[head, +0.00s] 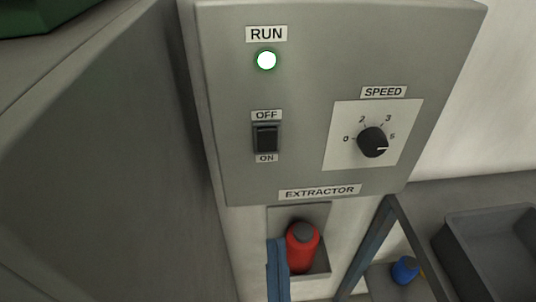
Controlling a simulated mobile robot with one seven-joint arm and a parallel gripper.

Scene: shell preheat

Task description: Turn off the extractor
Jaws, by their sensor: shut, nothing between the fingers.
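The extractor panel (229,182), a grey box labelled EXTRACTOR, is on the wall in the upper middle of the head view. Its round RUN lamp (267,60) is lit, bright white with a green rim. Below the lamp is a black rocker switch (266,138) with OFF above it and ON below it. I cannot tell for sure which half is pressed in. To the right is the black SPEED knob (372,142) on a white plate. Its white pointer line faces right, near the highest mark. My gripper is not in view.
A large grey surface (120,150) fills the left side, close beside the panel. Below the panel are a red bottle (301,250) with a grey cap and a blue strip-like item (278,270). A dark tray (461,249) and a small blue object (404,270) are at lower right.

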